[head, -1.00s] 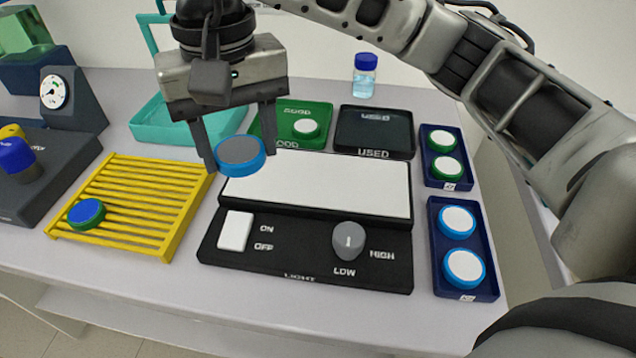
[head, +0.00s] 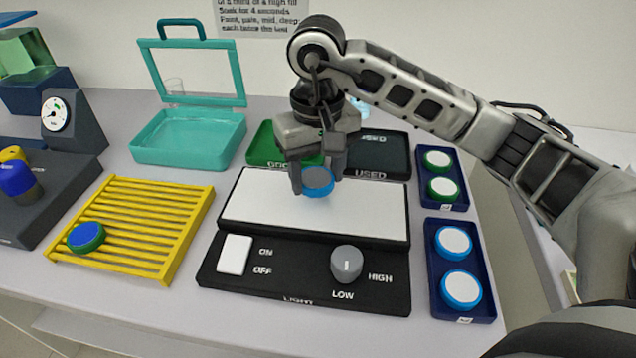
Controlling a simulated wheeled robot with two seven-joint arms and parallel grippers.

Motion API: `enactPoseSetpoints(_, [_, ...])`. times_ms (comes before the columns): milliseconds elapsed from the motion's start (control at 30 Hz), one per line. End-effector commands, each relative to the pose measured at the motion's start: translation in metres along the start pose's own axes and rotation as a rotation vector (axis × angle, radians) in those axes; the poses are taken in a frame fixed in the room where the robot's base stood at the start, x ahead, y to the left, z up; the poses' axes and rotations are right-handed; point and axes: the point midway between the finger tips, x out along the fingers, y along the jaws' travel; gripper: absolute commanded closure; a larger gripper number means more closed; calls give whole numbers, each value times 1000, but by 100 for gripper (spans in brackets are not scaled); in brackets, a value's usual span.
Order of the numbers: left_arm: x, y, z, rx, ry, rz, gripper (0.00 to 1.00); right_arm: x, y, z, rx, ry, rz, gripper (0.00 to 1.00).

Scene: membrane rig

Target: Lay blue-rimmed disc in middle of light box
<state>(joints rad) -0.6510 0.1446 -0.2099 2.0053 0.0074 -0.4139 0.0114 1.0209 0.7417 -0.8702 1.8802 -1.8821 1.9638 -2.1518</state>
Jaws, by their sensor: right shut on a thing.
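The blue-rimmed disc (head: 318,181) has a grey face and a bright blue rim. My right gripper (head: 318,180) is shut on it and holds it over the white panel of the light box (head: 262,208), near the middle and toward its back edge. Whether the disc touches the panel or hangs just above it, I cannot tell. The light box has a black front with a white ON/OFF switch (head: 235,255) and a grey LOW/HIGH knob (head: 346,263). My left gripper is not in view.
A yellow rack (head: 150,228) with a green-rimmed blue disc (head: 86,237) stands left. Green (head: 262,146) and black USED (head: 385,155) trays lie behind the light box. Two navy trays (head: 437,306) with white discs stand right. An open teal case (head: 190,140) is back left.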

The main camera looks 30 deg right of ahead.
Motion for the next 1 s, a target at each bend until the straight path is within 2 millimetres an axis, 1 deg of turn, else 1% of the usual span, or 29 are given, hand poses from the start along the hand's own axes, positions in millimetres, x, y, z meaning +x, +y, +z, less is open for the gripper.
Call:
enactPoseSetpoints(100, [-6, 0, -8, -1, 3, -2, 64, 17, 2, 1, 0, -8, 1, 69])
enactPoseSetpoints(200, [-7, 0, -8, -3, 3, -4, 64, 28, 1, 0, 1, -4, 0, 69])
enactPoseSetpoints(333, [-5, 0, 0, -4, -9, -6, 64, 32, 1, 0, 1, 0, 1, 69])
enactPoseSetpoints(467, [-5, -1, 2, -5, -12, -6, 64, 31, 1, 0, 1, 0, 1, 69])
enactPoseSetpoints(600, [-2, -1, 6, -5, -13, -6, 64, 36, 1, 0, 1, 0, 1, 69])
enactPoseSetpoints(633, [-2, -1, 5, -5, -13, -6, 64, 36, 1, 0, 1, 0, 1, 45])
enactPoseSetpoints(667, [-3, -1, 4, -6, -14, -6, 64, 34, 1, 0, 1, 0, 1, 36])
enactPoseSetpoints(700, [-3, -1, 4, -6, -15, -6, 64, 34, 1, 0, 1, 0, 1, 26])
enactPoseSetpoints(1000, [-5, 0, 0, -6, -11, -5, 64, 33, 1, 0, 1, -1, 1, 26])
